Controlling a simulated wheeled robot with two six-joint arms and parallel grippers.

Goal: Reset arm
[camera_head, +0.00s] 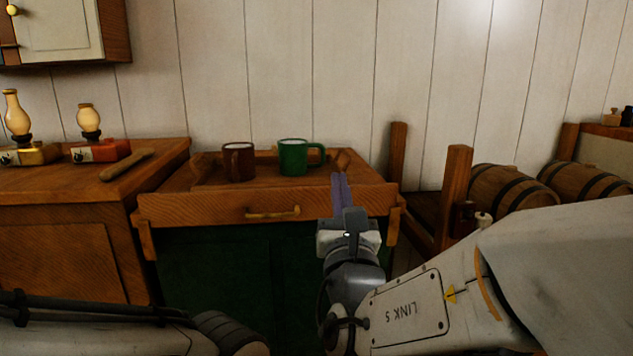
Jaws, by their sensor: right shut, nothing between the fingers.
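My right gripper (341,190) is in the middle of the head view, its dark narrow fingers pointing up and away from me. The fingers are shut and hold nothing. They overlap the front right part of the small wooden cabinet in the picture; I cannot tell if they touch it. My right arm (425,305) comes in from the lower right. Part of my left arm (100,330) lies along the lower left edge, and its gripper is not seen.
A brown mug (239,163) and a green mug (293,158) stand on the wooden cabinet (180,209). Two oil lamps (17,118) (90,122) and a wooden rolling-pin-like stick (126,165) are on the left counter (60,183). Barrels (510,187) lie at right.

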